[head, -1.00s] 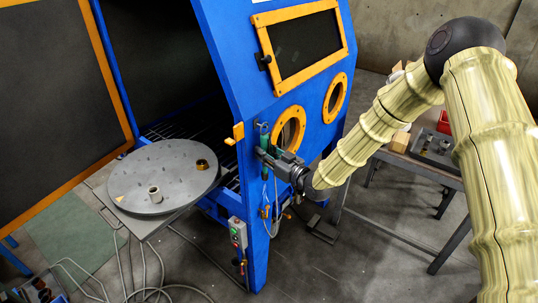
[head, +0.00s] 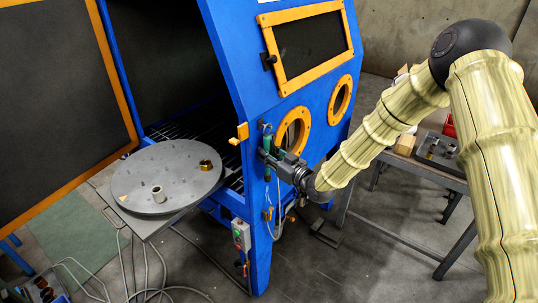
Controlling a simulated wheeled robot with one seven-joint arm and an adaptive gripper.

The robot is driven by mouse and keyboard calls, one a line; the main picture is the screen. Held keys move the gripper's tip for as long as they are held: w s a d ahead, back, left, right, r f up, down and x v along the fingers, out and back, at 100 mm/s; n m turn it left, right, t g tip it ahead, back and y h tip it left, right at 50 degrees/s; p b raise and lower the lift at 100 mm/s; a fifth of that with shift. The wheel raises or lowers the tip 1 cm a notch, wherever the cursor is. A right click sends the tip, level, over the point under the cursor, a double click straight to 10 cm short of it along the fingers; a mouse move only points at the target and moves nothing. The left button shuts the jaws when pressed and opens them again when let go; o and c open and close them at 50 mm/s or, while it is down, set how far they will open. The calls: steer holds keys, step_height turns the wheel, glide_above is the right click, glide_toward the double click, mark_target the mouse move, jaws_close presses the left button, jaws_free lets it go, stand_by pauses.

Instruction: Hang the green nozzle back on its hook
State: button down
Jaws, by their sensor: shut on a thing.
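The green nozzle (head: 267,171) is upright against the front corner of the blue cabinet (head: 221,57). My gripper (head: 268,156) is shut on it from the right, around its upper part. The hook (head: 265,127) shows as a small dark metal piece on the cabinet just above the nozzle. The nozzle's top is at or very near the hook; I cannot tell whether it hangs on it. A pale hose (head: 279,210) runs down below the nozzle.
An orange latch (head: 239,133) juts out left of the hook. Orange-rimmed round ports (head: 294,130) lie behind my gripper. A round grey turntable (head: 140,181) with small parts stands at the left. A bench (head: 431,172) stands at the right.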

steer(key=c, duration=1.1)
jaws_free()
steer(key=shift+c, duration=0.2)
steer(key=v, duration=1.2)
steer(key=s+d+f+m+g+h+b, duration=0.1)
steer(key=s+d+f+m+g+h, duration=0.1)
steer(key=s+f, duration=0.55)
steer(key=s+d+f+m+g+h, duration=0.2)
steer(key=s+f+h, duration=0.15)
steer(key=f, duration=0.65)
steer(key=s+d+f+m+g+h+b, duration=0.1)
steer(key=s+d+f+m+h, duration=0.1)
steer(key=s+f, duration=0.6)
steer(key=s+d+f+m+g+h+b, duration=0.1)
steer(key=s+d+f+g, duration=0.3)
steer(key=s, duration=0.9)
steer(key=s+d+f+m+g+h, duration=0.2)
steer(key=s+d+f, duration=0.5)
steer(key=s, duration=0.6)
steer(key=shift+g+h+b, duration=0.4)
steer(key=shift+g+h, duration=0.5)
steer(key=shift+h, duration=0.25)
steer(key=shift+w+f, duration=0.1)
steer(key=shift+f, duration=0.05)
